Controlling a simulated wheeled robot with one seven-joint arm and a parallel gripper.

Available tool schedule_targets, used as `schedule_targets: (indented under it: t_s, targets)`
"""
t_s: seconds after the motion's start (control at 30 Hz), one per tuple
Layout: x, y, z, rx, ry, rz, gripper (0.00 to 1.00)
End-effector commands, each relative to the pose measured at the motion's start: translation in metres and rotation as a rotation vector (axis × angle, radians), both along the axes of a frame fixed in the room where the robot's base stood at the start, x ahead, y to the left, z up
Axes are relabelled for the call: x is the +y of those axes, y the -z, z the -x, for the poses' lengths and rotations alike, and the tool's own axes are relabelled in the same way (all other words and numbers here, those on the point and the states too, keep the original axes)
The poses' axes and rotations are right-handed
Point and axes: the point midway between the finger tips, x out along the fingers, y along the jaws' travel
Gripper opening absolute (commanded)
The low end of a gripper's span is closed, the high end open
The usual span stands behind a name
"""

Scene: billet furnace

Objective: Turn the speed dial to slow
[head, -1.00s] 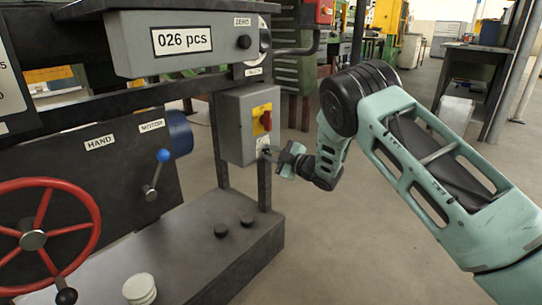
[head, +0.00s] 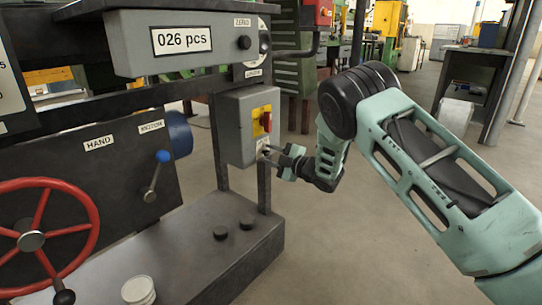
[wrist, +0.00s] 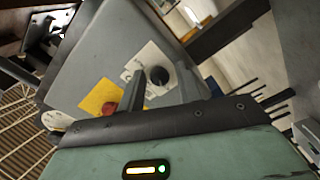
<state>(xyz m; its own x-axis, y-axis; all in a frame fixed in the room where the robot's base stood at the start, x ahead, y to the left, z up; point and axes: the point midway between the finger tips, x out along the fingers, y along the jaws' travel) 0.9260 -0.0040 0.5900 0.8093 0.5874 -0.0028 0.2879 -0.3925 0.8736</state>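A grey control box (head: 236,118) is mounted on the machine's post, with a red switch on a yellow plate (head: 266,121) on its face. My gripper (head: 270,152) is at the lower part of this face. In the wrist view a round black dial (wrist: 159,76) sits on a white label plate beside the yellow plate. My gripper's two fingers (wrist: 160,82) are apart, one on each side of the dial, with gaps visible. Whether they touch it cannot be told. The dial is not clearly visible in the head view, and its setting cannot be read.
A lever with a blue knob (head: 163,156) and a red handwheel (head: 60,230) are on the machine's left. Open floor lies right.

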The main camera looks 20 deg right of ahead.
Motion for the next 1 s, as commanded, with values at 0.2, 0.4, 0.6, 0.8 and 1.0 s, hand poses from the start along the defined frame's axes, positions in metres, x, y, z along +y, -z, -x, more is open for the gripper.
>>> schedule_targets:
  t_s: [0.2, 0.4, 0.6, 0.8, 1.0]
  targets:
    - [0.000, -0.001, 0.000, -0.001, 0.000, -0.001, 0.43]
    - [-0.003, -0.002, 0.004, 0.000, 0.000, -0.001, 0.43]
    - [-0.024, -0.004, 0.031, 0.003, 0.004, -0.002, 0.43]
    - [-0.052, -0.003, 0.069, 0.003, 0.005, -0.002, 0.43]
    - [-0.078, -0.002, 0.106, 0.003, 0.003, 0.000, 0.43]
